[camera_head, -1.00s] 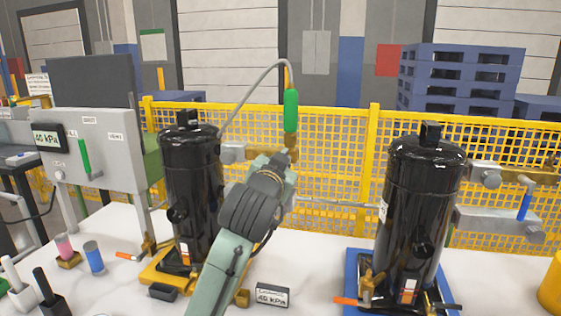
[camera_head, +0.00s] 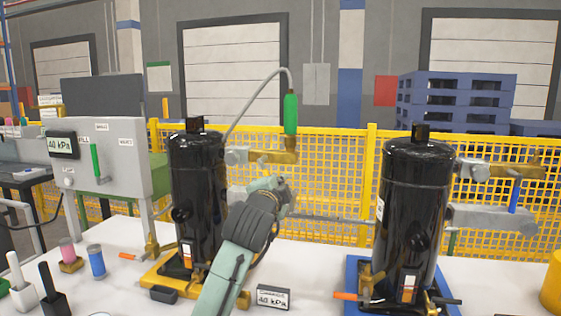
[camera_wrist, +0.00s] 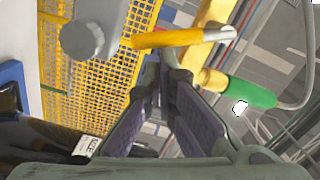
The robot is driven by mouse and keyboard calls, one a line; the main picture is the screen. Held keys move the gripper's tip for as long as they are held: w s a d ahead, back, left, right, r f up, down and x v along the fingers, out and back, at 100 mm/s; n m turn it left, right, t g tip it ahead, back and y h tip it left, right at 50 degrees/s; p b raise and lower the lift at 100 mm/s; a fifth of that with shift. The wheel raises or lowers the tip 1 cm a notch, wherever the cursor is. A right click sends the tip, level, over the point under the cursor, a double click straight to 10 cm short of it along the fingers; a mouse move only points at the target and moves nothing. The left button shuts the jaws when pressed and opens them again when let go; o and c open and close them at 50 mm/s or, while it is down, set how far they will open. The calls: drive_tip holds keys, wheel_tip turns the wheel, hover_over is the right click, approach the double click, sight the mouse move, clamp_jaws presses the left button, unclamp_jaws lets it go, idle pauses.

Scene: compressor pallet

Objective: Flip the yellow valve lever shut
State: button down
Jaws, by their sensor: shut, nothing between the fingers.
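The yellow valve lever (camera_wrist: 180,38) shows near the top of the wrist view as a short yellow bar with a pale metal end. It lies just beyond my gripper (camera_wrist: 165,72), whose fingers are shut with nothing between them. I cannot tell whether the tips touch the lever. A brass fitting (camera_wrist: 212,78) with a green hose coupling (camera_wrist: 252,93) is right of the tips. In the head view the brass fitting (camera_head: 288,153) is beside the left black compressor (camera_head: 198,185), under the green coupling (camera_head: 290,113). My arm's end is just below it there, its fingertips not clearly visible.
A second black compressor (camera_head: 408,215) stands at the right on a blue base. A grey pipe (camera_head: 325,218) runs between them. A gauge box (camera_head: 110,160) reading 40 kPa stands left. A yellow mesh fence (camera_head: 340,170) runs behind.

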drive_tip(key=shift+w+a+f+m+b, duration=0.15)
drive_tip(key=shift+a+f+m+b, duration=0.35)
drive_tip(key=shift+m, duration=0.6)
drive_tip(key=shift+w+a+f+m+b, duration=0.15)
drive_tip(key=shift+a+f+m+b, duration=0.35)
drive_tip(key=shift+m, duration=0.6)
drive_tip(key=shift+r, duration=0.1)
